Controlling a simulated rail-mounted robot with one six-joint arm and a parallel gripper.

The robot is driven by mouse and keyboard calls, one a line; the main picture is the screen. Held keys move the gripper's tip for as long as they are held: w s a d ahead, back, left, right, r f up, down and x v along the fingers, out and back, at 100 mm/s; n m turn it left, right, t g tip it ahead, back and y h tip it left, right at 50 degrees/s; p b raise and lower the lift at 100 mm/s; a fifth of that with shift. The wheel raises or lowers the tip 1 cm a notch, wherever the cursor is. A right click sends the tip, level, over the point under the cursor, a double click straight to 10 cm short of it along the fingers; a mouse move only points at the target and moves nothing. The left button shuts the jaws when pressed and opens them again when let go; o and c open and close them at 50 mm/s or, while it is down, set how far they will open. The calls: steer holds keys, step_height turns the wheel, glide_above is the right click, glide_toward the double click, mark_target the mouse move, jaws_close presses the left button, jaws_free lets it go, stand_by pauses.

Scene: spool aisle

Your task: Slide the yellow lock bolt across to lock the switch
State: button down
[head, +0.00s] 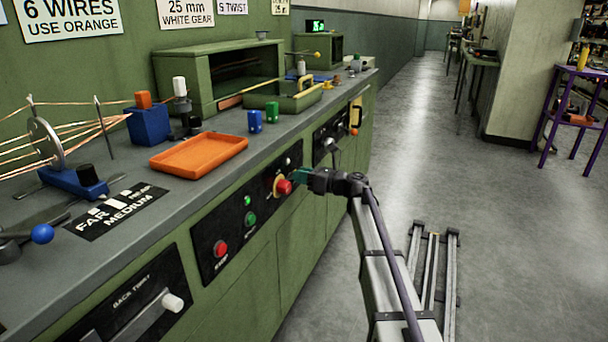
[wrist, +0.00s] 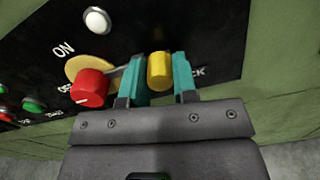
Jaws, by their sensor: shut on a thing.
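The yellow lock bolt (wrist: 160,71) shows in the wrist view between the two teal fingers of my gripper (wrist: 160,80), which is shut on it. The red switch knob (wrist: 90,88) sits on a yellow plate just left of the fingers, beside the letters ON above it. Part of a word ending in CK shows right of the fingers; the rest is hidden. In the head view my gripper (head: 299,176) is at the front panel, right next to the red knob (head: 284,187). The bolt is hidden there.
A white button (wrist: 97,20) is above the knob. Green (head: 249,219) and red (head: 221,248) buttons lie to the left on the black panel. An orange tray (head: 199,155) and blue and green pieces stand on the bench top above.

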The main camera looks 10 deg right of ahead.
steer(key=c, duration=0.9)
jaws_free()
steer(key=shift+s+a, duration=0.1)
steer(key=shift+s, duration=0.05)
steer(key=v, duration=1.1)
steer(key=shift+a, duration=0.1)
